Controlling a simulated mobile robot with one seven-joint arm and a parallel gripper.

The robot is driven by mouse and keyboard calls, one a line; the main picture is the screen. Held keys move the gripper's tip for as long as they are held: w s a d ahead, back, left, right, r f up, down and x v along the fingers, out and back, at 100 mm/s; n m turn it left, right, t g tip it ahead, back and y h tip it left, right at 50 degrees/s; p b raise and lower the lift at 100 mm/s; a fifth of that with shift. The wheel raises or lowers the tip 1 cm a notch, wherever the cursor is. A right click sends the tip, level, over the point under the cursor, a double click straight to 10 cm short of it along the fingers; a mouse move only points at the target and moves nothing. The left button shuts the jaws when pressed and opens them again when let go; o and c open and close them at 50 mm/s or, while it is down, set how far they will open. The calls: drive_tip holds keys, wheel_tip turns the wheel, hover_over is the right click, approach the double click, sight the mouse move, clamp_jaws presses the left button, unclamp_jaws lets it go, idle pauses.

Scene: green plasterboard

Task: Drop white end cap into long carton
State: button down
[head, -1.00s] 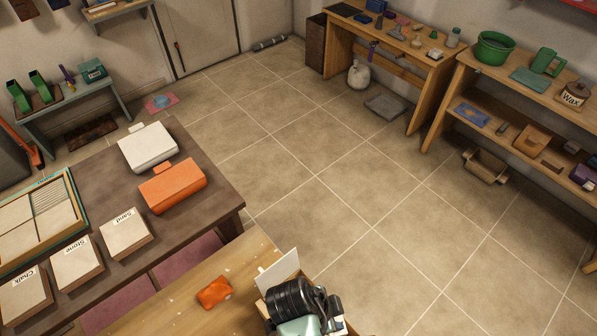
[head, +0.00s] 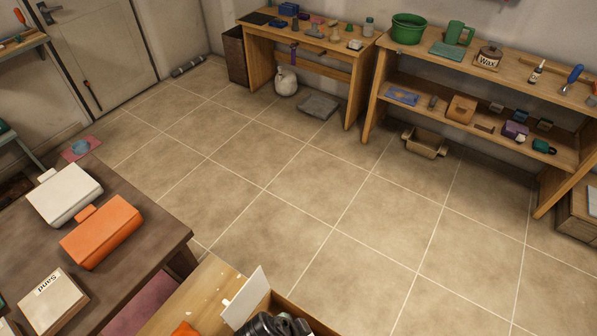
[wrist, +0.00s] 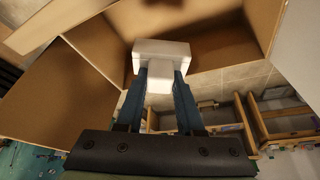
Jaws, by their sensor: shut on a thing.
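The white end cap (wrist: 161,50) is a blocky white piece with a narrower stub, which sits between the two blue fingers of my gripper (wrist: 163,70) in the wrist view. My gripper is shut on the stub. The long carton (wrist: 85,88) is brown cardboard, with walls and flaps spread around and behind the cap. I cannot tell how deep the cap is relative to its rim. In the head view only part of the carton (head: 288,309) shows at the bottom edge, with a pale raised flap. My dark wrist partly covers it there, and the cap is hidden.
The carton stands by a light wooden tabletop (head: 190,292). An orange object (head: 185,329) is cut off at the bottom edge. A dark table (head: 150,222) at left bears a white box (head: 64,194) and an orange box (head: 101,232). The tiled floor is open toward the shelves.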

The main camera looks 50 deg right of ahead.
drive_tip(key=shift+w+f, duration=0.1)
drive_tip(key=shift+f, duration=0.45)
drive_tip(key=shift+c, duration=2.3)
unclamp_jaws()
drive_tip(key=shift+r, duration=0.15)
drive_tip(key=b+v, duration=0.1)
drive_tip(key=v, duration=1.1)
drive_tip(key=shift+a+r+b, duration=0.25)
drive_tip(key=shift+r+b, duration=0.05)
drive_tip(key=shift+b, duration=0.05)
drive_tip(key=shift+w, duration=0.15)
